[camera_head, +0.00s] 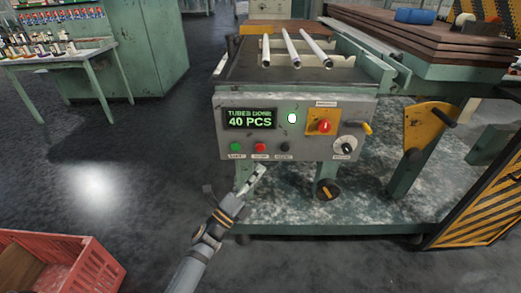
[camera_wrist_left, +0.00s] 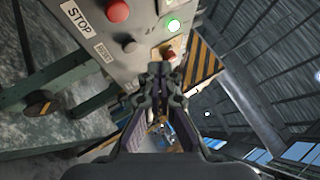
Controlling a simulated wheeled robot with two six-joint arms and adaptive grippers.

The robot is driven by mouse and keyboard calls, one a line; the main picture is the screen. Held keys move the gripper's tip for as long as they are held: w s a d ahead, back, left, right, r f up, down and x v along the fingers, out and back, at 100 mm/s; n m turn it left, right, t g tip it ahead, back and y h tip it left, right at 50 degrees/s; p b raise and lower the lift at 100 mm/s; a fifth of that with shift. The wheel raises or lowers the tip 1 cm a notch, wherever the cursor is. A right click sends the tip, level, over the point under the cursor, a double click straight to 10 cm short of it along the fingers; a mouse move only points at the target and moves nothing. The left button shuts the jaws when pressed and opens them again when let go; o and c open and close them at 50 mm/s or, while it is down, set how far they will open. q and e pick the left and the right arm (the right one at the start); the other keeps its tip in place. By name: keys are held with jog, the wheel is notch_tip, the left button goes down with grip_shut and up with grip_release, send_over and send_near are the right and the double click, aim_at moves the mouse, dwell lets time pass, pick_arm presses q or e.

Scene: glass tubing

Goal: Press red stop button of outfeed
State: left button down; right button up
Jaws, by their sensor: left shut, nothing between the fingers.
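The outfeed control panel (camera_head: 297,136) is a grey box on the front of the machine. Its small red stop button (camera_head: 260,147) sits on the lower row, between a green button (camera_head: 235,146) and a black one (camera_head: 285,147). My left gripper (camera_head: 260,172) is shut and empty, below the red button and apart from it. In the left wrist view the red button (camera_wrist_left: 118,10) is at the top, beside a label (camera_wrist_left: 76,15) reading STOP. The shut fingers (camera_wrist_left: 160,70) show lower and to the right of it. My right gripper is not in view.
A large red emergency button (camera_head: 325,126) on a yellow plate and a dial (camera_head: 344,147) are at the panel's right. The display (camera_head: 250,119) reads 40 PCS. Glass tubes (camera_head: 292,48) lie above. A red crate (camera_head: 88,270) stands at lower left.

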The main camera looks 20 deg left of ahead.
pick_arm(q)
jog(key=b, duration=0.1)
send_near(264, 146)
jog(key=w+d+r, duration=0.3)
jog(key=shift+w+f, duration=0.15)
jog(key=shift+w, duration=0.25)
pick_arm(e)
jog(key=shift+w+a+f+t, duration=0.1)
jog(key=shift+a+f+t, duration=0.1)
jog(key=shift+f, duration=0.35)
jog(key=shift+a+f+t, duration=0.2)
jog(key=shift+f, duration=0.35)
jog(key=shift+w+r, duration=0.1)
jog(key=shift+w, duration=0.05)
pick_arm(q)
jog(key=shift+w+a+b, duration=0.1)
jog(key=shift+w+b, duration=0.2)
jog(key=shift+w, duration=0.1)
jog(key=shift+w+a, duration=0.15)
jog(key=shift+w, duration=0.35)
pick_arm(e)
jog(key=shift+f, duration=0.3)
pick_arm(q)
jog(key=shift+s, duration=0.1)
jog(key=shift+s+d, duration=0.25)
jog(key=shift+s, duration=0.6)
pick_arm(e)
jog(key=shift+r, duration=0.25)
